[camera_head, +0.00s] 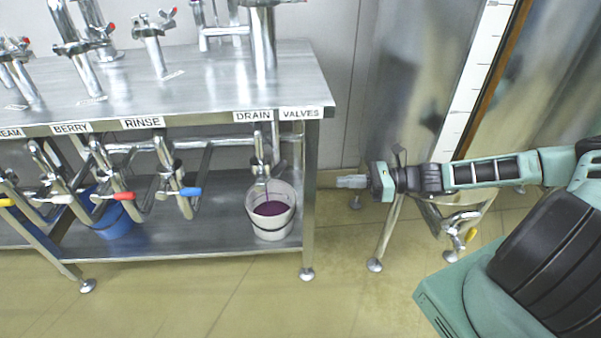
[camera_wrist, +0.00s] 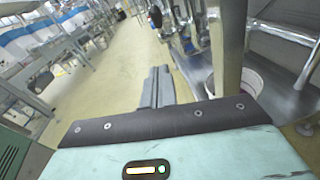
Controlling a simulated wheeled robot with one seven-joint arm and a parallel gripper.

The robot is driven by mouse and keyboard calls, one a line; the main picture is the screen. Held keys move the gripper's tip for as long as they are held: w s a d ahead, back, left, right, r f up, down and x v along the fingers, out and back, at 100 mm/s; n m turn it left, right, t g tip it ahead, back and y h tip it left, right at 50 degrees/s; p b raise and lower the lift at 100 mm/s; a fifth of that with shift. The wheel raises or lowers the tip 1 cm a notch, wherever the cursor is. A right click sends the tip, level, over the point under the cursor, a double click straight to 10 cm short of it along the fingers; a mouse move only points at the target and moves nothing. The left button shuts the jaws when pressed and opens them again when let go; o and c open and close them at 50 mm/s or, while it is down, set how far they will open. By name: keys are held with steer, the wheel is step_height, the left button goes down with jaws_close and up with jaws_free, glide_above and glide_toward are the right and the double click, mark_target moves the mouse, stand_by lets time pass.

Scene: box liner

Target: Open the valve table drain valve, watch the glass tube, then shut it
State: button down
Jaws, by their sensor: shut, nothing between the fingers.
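The steel valve table (camera_head: 200,88) stands at left in the head view, with a "DRAIN VALVES" label on its front edge. The drain valve (camera_head: 260,150) hangs under that label. A thin dark line shows below its outlet, and I cannot tell whether its lever is open or shut. A white bucket (camera_head: 270,225) with purple liquid stands beneath it. A ruled white strip (camera_head: 478,75) with a brown tube-like edge (camera_head: 497,80) runs up the tank; I cannot read a level. My gripper (camera_head: 342,182) is shut and empty, right of the table leg. In the wrist view its fingers (camera_wrist: 157,88) are together.
Pipes with yellow, white, red (camera_head: 124,196) and blue (camera_head: 191,191) levers hang left of the drain valve. A blue bucket (camera_head: 112,222) is on the lower shelf. The tank's outlet valve has a yellow handle (camera_head: 471,235). Floor in front of the table is clear.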

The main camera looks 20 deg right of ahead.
glide_toward(271, 174)
step_height(271, 174, down, 3)
steer(key=shift+w+a+r, duration=0.5)
steer(key=shift+a+r, duration=0.05)
steer(key=shift+a, duration=0.2)
steer(key=shift+w+a+r, duration=0.55)
steer(key=shift+a+r, duration=0.05)
steer(key=shift+a, duration=0.15)
